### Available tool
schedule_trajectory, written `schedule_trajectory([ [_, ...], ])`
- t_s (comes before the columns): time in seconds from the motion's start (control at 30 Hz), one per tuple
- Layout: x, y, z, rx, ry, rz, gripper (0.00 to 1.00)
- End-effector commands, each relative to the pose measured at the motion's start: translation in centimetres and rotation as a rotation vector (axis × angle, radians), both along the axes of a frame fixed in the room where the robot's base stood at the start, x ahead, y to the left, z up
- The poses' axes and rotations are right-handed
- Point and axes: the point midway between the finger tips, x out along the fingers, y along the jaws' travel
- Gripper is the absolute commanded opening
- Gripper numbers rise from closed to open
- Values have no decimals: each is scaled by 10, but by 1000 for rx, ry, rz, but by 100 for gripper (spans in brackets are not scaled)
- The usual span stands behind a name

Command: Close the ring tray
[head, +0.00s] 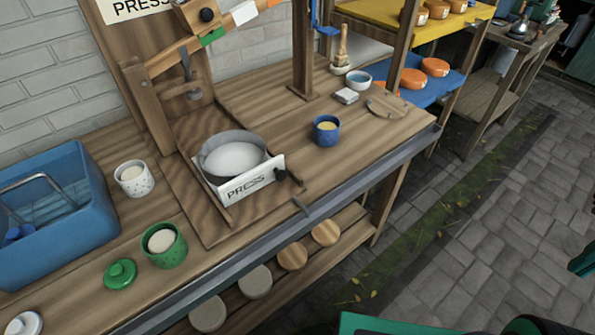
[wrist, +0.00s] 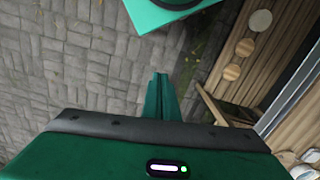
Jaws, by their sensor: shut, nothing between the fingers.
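The ring tray (head: 256,181) has a white front panel lettered PRESS with a dark knob at its right end. It stands out in front of the press's wooden upright, on a wooden board on the bench. A grey ring (head: 233,153) full of white stuff sits in it. In the wrist view, my gripper (wrist: 161,76) has its green fingers together with nothing between them. It is over the paving, away from the tray and off the bench. The tray cannot be made out in the wrist view.
A blue tub (head: 50,205), a speckled cup (head: 133,178) and a green pot (head: 163,244) stand left of the tray. A blue cup (head: 326,130) stands to its right. The bench (head: 300,205) has a grey front edge. Paving (head: 480,220) in front is open.

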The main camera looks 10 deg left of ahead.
Motion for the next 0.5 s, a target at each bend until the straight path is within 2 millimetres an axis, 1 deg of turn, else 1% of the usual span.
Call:
schedule_trajectory([
  [0.07,-8,2,4,1,-14,22,0],
  [0.13,-2,6,5,1,-28,92,0],
  [0.17,5,11,4,3,-36,144,0],
  [0.27,37,33,2,10,-78,410,0],
  [0.3,53,46,1,15,-104,554,0],
  [0.37,77,73,-1,26,-149,796,0],
  [0.4,92,94,-2,33,-186,966,0],
  [0.47,113,130,-3,47,-246,1223,0],
  [0.5,123,155,-3,56,-291,1387,0],
])
